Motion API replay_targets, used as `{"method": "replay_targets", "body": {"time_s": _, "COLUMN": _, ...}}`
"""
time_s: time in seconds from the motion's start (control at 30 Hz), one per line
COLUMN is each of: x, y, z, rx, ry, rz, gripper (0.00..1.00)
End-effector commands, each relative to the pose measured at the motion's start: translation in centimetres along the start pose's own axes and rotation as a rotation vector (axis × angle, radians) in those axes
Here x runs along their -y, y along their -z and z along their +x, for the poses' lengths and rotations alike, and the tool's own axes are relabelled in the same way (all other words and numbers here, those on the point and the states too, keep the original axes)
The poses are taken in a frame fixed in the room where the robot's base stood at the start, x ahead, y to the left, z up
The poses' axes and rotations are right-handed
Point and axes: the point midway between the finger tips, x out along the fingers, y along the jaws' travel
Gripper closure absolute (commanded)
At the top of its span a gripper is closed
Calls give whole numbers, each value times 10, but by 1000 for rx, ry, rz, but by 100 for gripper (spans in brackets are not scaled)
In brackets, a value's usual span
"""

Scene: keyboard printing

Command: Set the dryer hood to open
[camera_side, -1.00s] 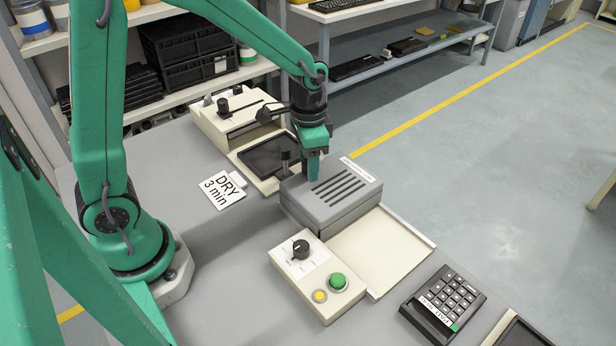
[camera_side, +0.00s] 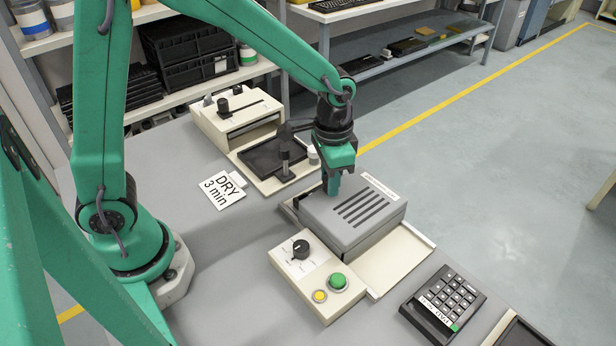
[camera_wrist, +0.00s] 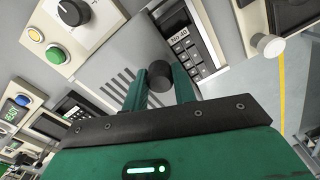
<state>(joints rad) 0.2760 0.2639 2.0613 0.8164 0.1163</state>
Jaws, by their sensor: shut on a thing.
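The dryer hood (camera_side: 345,222) is a grey slotted box on a cream tray (camera_side: 395,262). A strip of the tray shows at the hood's left, and a wider part is bare at its right. My gripper (camera_side: 332,188) is over the hood's far left part. In the wrist view, my gripper (camera_wrist: 162,84) has its green fingers on both sides of a dark round knob (camera_wrist: 159,72), above the slotted hood (camera_wrist: 116,62). The fingers are shut on this knob. In the side view the gripper hides it.
A control box (camera_side: 312,272) with a black dial, a green button and a yellow button stands in front of the hood. A keypad (camera_side: 443,303) lies at the right. A "DRY 3 min" card (camera_side: 222,192) lies left. A cream machine (camera_side: 235,118) with a black-knobbed post stands behind.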

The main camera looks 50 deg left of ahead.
Motion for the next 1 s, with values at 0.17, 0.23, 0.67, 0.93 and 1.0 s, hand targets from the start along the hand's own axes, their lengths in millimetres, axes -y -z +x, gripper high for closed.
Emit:
{"method": "replay_targets", "body": {"time_s": 0.17, "x": -36, "y": 14, "z": 0, "rx": 1, "ry": 0, "rz": 8, "gripper": 100}}
{"method": "replay_targets", "body": {"time_s": 0.23, "x": -48, "y": 19, "z": 0, "rx": 0, "ry": 0, "rz": 7, "gripper": 100}}
{"method": "replay_targets", "body": {"time_s": 0.67, "x": -81, "y": 33, "z": 0, "rx": -1, "ry": 0, "rz": 3, "gripper": 100}}
{"method": "replay_targets", "body": {"time_s": 0.93, "x": -82, "y": 35, "z": -1, "rx": -5, "ry": 0, "rz": 6, "gripper": 71}}
{"method": "replay_targets", "body": {"time_s": 1.0, "x": -82, "y": 35, "z": -1, "rx": -6, "ry": -1, "rz": 6, "gripper": 57}}
